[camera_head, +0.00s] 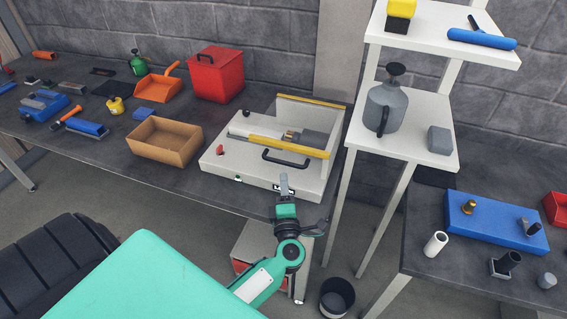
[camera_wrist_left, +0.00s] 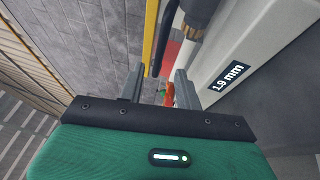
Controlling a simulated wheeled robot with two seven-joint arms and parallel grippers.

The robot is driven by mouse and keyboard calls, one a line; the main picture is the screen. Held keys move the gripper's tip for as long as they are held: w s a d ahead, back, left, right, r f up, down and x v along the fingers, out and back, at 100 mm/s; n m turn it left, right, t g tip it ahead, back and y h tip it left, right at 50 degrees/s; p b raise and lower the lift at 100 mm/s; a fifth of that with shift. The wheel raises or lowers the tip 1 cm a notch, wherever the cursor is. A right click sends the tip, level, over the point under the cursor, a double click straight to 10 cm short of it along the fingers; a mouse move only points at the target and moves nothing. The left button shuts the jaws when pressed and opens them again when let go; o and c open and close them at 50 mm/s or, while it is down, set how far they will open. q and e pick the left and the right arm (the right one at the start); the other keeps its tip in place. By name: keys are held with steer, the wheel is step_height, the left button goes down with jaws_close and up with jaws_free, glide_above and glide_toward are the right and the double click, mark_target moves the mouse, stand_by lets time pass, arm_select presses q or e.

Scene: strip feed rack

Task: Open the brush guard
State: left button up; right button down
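The brush guard (camera_head: 293,147) is a yellow-edged panel on the light grey feed unit (camera_head: 225,168), with a black bar handle (camera_head: 286,159) on its front. It looks shut, though I cannot fully tell. My left gripper (camera_head: 284,183) is at the unit's front edge, just in front of and below the handle. In the left wrist view, the two fingers (camera_wrist_left: 159,88) are apart with nothing held. The dark handle bar (camera_wrist_left: 166,38) and a yellow edge (camera_wrist_left: 150,35) show ahead between them. My right gripper is not in view.
A cardboard box (camera_head: 165,142) stands left of the unit and a red box (camera_head: 215,74) behind it. A white shelf (camera_head: 400,140) with a grey can rises close on the right. A "1.9 mm" label (camera_wrist_left: 229,78) is on the unit's face beside my fingers.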

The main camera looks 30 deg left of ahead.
mark_target(283, 168)
arm_select(q)
steer(key=p+x, duration=0.1)
steer(key=x, duration=0.5)
steer(key=shift+w+a, duration=0.15)
jaws_close()
